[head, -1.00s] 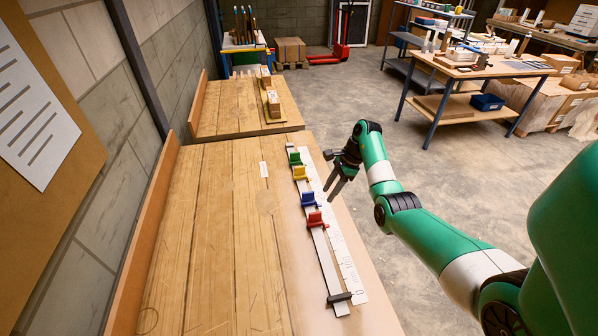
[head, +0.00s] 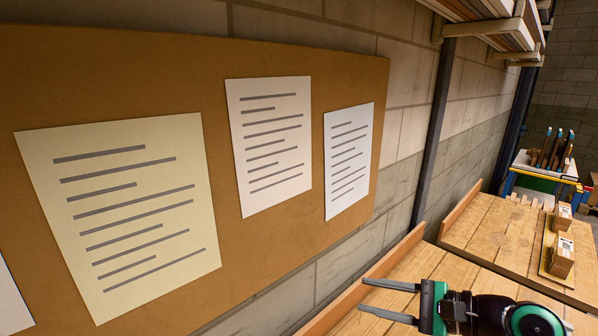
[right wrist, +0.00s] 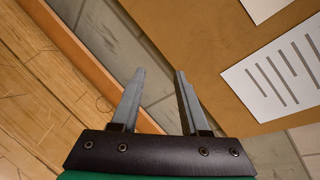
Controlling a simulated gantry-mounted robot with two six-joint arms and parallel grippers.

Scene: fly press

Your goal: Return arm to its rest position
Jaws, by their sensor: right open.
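My right gripper (head: 363,296) shows at the bottom right of the head view, its two grey fingers parallel, apart and pointing left. It is open and empty, in front of the near wooden bench (head: 421,264). In the right wrist view the open fingers (right wrist: 160,72) have nothing between them; the wall and the bench's raised back board (right wrist: 78,50) lie behind them. Only the green and black end of my right arm shows in the head view. My left gripper is not in view.
A brown board (head: 300,50) with several printed sheets (head: 270,140) hangs on the block wall. Small boxes (head: 562,250) stand on the farther bench (head: 490,225). A dark post (head: 433,130) rises by the wall, and a loaded shelf (head: 490,25) hangs at upper right.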

